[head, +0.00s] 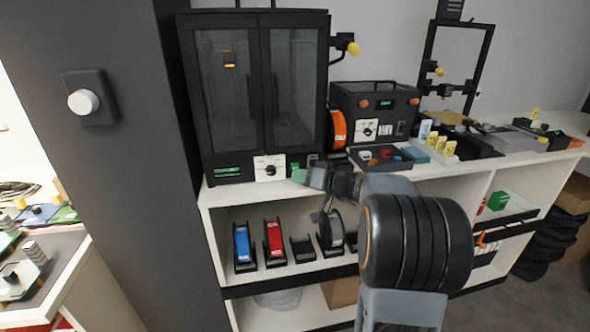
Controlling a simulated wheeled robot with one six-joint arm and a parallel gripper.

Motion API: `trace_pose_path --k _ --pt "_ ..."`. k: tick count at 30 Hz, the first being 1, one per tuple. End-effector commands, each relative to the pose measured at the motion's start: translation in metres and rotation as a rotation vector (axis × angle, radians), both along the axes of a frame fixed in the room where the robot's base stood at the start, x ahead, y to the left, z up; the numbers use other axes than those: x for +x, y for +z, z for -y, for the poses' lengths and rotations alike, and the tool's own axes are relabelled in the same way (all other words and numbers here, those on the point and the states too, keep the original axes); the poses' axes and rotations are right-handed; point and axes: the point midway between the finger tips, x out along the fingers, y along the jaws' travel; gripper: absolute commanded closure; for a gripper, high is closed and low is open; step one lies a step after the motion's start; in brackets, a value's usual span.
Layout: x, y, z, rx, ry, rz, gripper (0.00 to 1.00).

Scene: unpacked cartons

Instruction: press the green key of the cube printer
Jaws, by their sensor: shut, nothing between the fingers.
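The cube printer, which I take to be the tall black cabinet with two glass doors (258,90), stands on the left end of the white counter. Its lower front strip has a green-lit display (228,172), a white plate with a dark knob (269,168) and a small green key (295,166) at the right. My gripper (302,177) is shut and empty, its greenish tip just below and in front of the green key. I cannot tell whether the tip touches the printer. My arm hides part of the counter and shelf on the right.
A smaller black machine (375,108) and an orange spool (337,129) stand right of the cabinet. A dark tray (380,166) with small coloured parts lies in front. Blue and red spools (273,243) stand on the shelf below. A dark pillar (130,210) rises at left.

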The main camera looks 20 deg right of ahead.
Motion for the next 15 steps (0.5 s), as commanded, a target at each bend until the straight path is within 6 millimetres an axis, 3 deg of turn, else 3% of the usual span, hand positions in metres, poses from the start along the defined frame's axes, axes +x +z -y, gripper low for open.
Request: trace_pose_path --k 15 --pt "-0.043 -0.002 -0.008 -0.001 -0.001 0.001 1.00"
